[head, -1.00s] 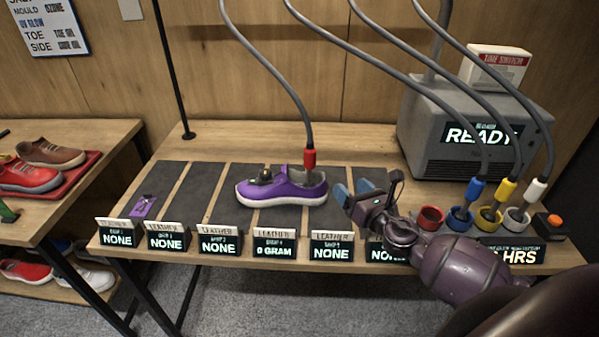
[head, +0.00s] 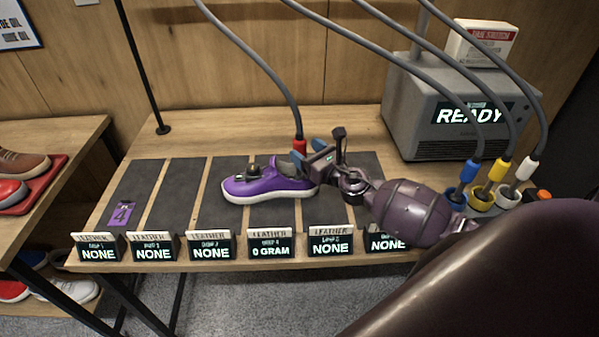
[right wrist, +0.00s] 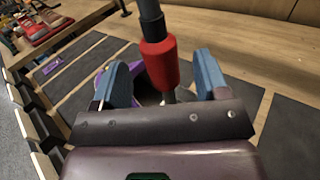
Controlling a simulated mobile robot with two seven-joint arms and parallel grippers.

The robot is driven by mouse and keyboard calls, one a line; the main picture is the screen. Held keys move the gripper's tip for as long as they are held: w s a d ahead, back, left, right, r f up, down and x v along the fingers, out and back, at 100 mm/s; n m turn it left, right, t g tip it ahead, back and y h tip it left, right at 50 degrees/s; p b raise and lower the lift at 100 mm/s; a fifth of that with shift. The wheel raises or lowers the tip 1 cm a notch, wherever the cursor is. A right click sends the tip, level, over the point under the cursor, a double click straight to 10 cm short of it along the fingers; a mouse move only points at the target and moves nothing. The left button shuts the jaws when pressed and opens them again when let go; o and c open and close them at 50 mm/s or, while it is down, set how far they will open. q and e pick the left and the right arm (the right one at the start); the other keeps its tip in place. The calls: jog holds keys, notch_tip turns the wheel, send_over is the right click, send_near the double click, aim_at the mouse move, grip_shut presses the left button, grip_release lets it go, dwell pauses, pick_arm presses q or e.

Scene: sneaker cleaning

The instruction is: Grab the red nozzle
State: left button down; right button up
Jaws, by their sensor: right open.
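The red nozzle (head: 299,146) hangs at the end of a grey hose, with its lower end at the heel opening of the purple sneaker (head: 268,185). In the right wrist view the red nozzle (right wrist: 159,64) stands between the two blue fingers, with visible gaps on both sides. My right gripper (head: 307,155) is open around or just beside it, not closed on it; its fingertips show well in the right wrist view (right wrist: 165,80). The sneaker is mostly hidden behind the fingers there. My left gripper is not in view.
The blue (head: 469,171), yellow (head: 498,169) and white (head: 527,170) nozzles hang at cups on the right. A grey machine (head: 450,115) reading READY stands behind them. Several label displays line the table's front edge. Dark mats left of the sneaker are mostly clear.

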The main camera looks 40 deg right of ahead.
aim_at(295, 143)
jog(key=shift+w+a+f, duration=0.1)
jog(key=shift+w+a, duration=0.05)
jog(key=shift+w, duration=1.15)
jog(key=shift+w+a, duration=0.1)
jog(key=shift+w, duration=1.2)
jog(key=shift+c, duration=0.5)
grip_shut()
